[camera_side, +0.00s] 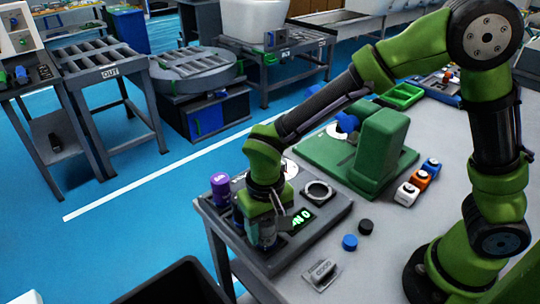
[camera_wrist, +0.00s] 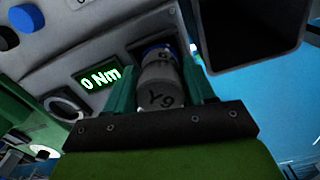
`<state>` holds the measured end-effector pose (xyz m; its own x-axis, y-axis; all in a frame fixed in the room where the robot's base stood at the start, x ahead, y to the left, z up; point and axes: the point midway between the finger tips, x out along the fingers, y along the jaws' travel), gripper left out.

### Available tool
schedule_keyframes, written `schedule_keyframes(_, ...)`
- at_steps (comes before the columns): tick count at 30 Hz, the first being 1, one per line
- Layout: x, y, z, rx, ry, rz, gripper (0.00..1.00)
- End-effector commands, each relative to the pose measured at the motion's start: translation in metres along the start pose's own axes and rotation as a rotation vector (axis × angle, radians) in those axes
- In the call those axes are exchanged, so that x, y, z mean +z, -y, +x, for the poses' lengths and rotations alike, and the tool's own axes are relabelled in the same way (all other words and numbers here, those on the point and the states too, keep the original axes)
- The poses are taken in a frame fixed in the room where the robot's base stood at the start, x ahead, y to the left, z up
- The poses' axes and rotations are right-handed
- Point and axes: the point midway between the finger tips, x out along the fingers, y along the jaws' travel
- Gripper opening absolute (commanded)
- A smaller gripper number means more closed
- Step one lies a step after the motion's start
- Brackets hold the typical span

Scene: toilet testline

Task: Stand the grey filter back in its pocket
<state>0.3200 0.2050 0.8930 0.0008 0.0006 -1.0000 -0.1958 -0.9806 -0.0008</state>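The grey filter (camera_wrist: 160,88) is a short cylinder with dark lettering, seen between my two fingers in the wrist view. My gripper (camera_wrist: 158,68) is closed around its sides. A blue part shows at the filter's far end, by a dark recess in the panel. In the side view the grey filter (camera_side: 267,234) is under my gripper (camera_side: 262,222), upright or nearly so, at the near left part of the dark station panel (camera_side: 325,217). The fingers hide part of it. I cannot tell whether its lower end is inside a pocket.
A purple filter (camera_side: 220,186) stands at the panel's left edge. A round ring (camera_side: 318,191) and a green "0 Nm" display (camera_wrist: 96,80) are beside my gripper. A black bin (camera_side: 178,284) stands below the table edge.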

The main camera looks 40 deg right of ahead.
Motion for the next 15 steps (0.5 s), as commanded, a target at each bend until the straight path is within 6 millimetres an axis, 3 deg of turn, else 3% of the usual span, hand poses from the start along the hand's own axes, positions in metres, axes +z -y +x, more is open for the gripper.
schedule_keyframes(1,0.0000,0.0000,-0.0001,0.000,0.000,0.000,0.62)
schedule_keyframes(4,0.0001,-0.0001,-0.0001,0.000,0.000,0.000,0.75)
schedule_keyframes(15,-0.0002,0.0001,-0.0065,0.000,-0.001,0.001,0.75)
